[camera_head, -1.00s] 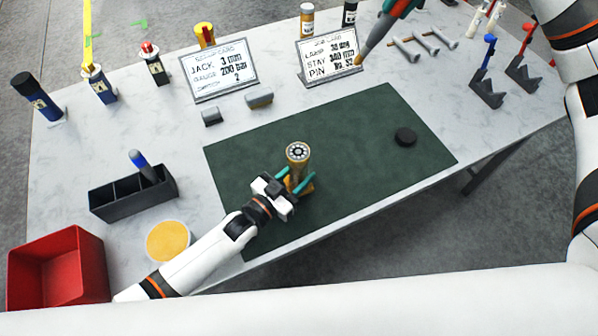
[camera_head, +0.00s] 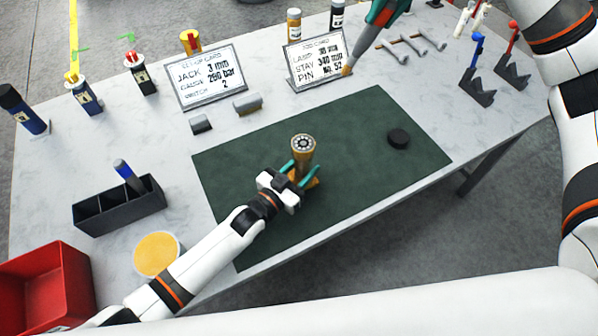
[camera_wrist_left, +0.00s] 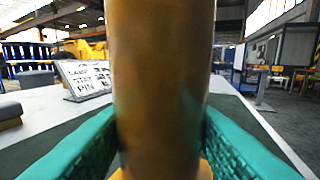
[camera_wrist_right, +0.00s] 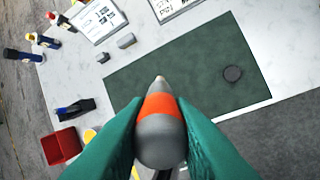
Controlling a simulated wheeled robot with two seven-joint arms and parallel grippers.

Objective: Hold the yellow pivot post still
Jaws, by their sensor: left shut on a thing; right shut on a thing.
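The yellow pivot post (camera_head: 303,157) stands upright on the green mat (camera_head: 230,180), with a round, ringed top and a yellow foot. My left gripper (camera_head: 299,173) is shut around its shaft, one teal finger on each side. In the left wrist view the brownish-yellow shaft (camera_wrist_left: 162,80) fills the middle between the fingers. My right gripper (camera_head: 376,18) is raised above the back of the table, shut on a grey and orange tool with a pale pointed tip (camera_wrist_right: 160,112). The tip points away from the right gripper, well apart from the post.
A black puck (camera_head: 398,139) lies on the mat's right part. Two cards (camera_head: 206,77) (camera_head: 318,58) and two grey blocks (camera_head: 201,124) stand behind it. A black divided holder (camera_head: 120,207), a yellow-topped disc (camera_head: 157,254) and a red bin (camera_head: 48,285) are at left.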

